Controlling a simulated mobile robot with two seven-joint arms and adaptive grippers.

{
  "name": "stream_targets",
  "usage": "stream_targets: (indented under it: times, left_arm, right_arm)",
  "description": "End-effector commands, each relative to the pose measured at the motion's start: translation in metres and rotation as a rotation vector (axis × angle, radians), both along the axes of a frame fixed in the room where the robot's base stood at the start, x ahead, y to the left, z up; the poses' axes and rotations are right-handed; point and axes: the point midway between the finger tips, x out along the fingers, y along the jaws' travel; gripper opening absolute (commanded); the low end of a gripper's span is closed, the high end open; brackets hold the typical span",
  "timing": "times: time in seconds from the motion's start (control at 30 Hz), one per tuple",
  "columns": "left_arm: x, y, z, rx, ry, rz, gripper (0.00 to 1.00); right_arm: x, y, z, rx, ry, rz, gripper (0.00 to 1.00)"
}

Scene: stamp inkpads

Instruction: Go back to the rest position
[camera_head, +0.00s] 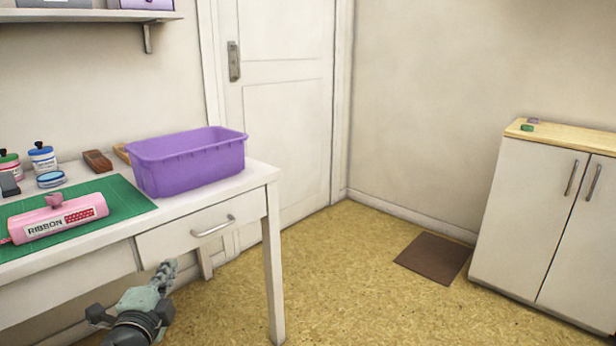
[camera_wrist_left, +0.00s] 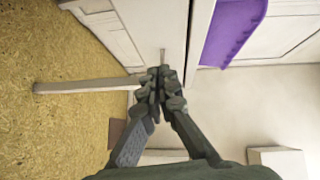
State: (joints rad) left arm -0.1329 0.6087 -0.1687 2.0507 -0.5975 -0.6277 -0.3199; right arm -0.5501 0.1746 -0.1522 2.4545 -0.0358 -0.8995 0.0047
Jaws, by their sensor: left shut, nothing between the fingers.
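My left gripper (camera_head: 163,274) is low in front of the white desk, below its drawer front, in the head view. Its fingers are together and hold nothing. In the left wrist view the closed fingertips (camera_wrist_left: 158,72) point toward the desk's drawer handle (camera_wrist_left: 162,56), and I cannot tell the exact gap. My right gripper is not in view.
The white desk (camera_head: 268,185) holds a purple bin (camera_head: 195,170), a green mat (camera_head: 130,200), a pink ribbon box (camera_head: 62,219) and several small jars. Its drawer is shut. A white cabinet (camera_head: 520,220) stands right. A brown mat (camera_head: 433,257) lies on open floor.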

Motion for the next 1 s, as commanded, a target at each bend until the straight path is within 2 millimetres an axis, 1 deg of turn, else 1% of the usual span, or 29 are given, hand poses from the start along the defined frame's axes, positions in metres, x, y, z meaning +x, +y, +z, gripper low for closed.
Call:
stream_targets:
  times: [0.07, 0.1, 0.17, 0.2, 0.23, 0.27, 0.3, 0.37, 0.4, 0.47, 0.5, 0.6, 0.7, 0.8, 1.0]
  left_arm:
    - [-0.018, 0.006, -0.029, -0.138, 0.09, 0.076, 0.0]
    - [-0.029, 0.009, -0.048, -0.219, 0.143, 0.123, 0.0]
    - [-0.051, 0.011, -0.078, -0.341, 0.228, 0.201, 0.0]
    - [-0.067, 0.011, -0.098, -0.42, 0.284, 0.255, 0.0]
    - [-0.08, 0.01, -0.112, -0.476, 0.327, 0.295, 0.0]
    - [-0.093, 0.008, -0.127, -0.532, 0.369, 0.335, 0.0]
    - [-0.111, 0.004, -0.144, -0.6, 0.424, 0.387, 0.0]
    - [-0.141, -0.004, -0.168, -0.698, 0.506, 0.466, 0.0]
    - [-0.16, -0.01, -0.182, -0.759, 0.559, 0.518, 0.0]
    - [-0.188, -0.021, -0.2, -0.84, 0.632, 0.59, 0.0]
    - [-0.206, -0.027, -0.209, -0.885, 0.675, 0.633, 0.0]
    - [-0.241, -0.043, -0.226, -0.973, 0.761, 0.724, 0.0]
    - [-0.264, -0.054, -0.235, -1.025, 0.816, 0.782, 0.0]
    - [-0.275, -0.06, -0.239, -1.051, 0.841, 0.811, 0.0]
    - [-0.276, -0.06, -0.239, -1.053, 0.844, 0.814, 0.0]
  right_arm:
    - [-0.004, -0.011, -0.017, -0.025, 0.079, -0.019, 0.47]
    - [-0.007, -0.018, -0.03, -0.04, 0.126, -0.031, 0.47]
    - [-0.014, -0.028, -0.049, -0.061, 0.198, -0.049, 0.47]
    - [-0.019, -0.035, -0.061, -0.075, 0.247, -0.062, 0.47]
    - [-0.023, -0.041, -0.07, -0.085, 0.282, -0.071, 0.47]
    - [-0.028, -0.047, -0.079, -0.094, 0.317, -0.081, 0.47]
    - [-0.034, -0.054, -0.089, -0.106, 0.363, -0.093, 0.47]
    - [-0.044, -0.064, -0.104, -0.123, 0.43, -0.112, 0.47]
    - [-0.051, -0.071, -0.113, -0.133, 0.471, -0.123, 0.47]
    - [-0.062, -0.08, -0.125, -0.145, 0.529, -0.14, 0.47]
    - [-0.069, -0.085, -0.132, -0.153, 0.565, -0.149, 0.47]
    - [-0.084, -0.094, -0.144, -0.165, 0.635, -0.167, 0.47]
    - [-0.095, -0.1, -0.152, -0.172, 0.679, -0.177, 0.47]
    - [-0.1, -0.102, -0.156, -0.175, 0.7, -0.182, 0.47]
    - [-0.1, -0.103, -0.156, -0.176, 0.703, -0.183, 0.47]
